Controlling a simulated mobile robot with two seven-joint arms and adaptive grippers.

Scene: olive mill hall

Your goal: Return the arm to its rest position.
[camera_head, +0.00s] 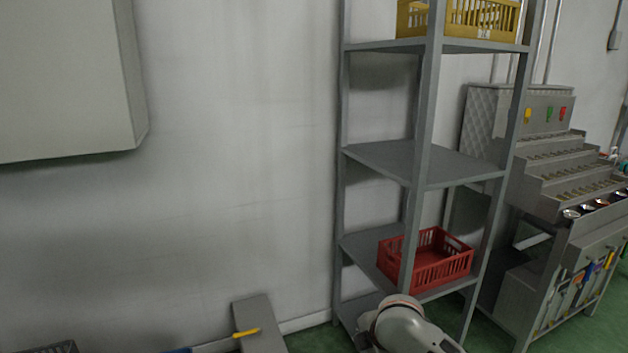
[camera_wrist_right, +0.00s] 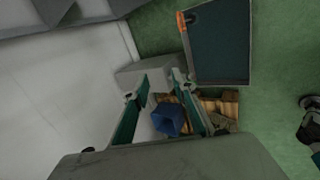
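My right gripper (camera_wrist_right: 161,78) shows in the right wrist view, with its two fingers apart and nothing held between them. Behind and between the fingers are a grey block-like surface and a blue, open-topped object (camera_wrist_right: 168,119). A rounded pale link of my own arm (camera_head: 402,327) rises at the bottom of the head view, in front of the shelf's lowest part; its gripper is out of that view. My left gripper is in neither view.
A grey shelf rack (camera_head: 425,165) holds a red crate (camera_head: 440,268) low down and a yellow crate (camera_head: 483,18) on top. A stepped grey stand (camera_head: 560,160) is at the right. A dark bin (camera_wrist_right: 222,45) and brown wooden-looking pieces (camera_wrist_right: 220,103) lie near the right gripper.

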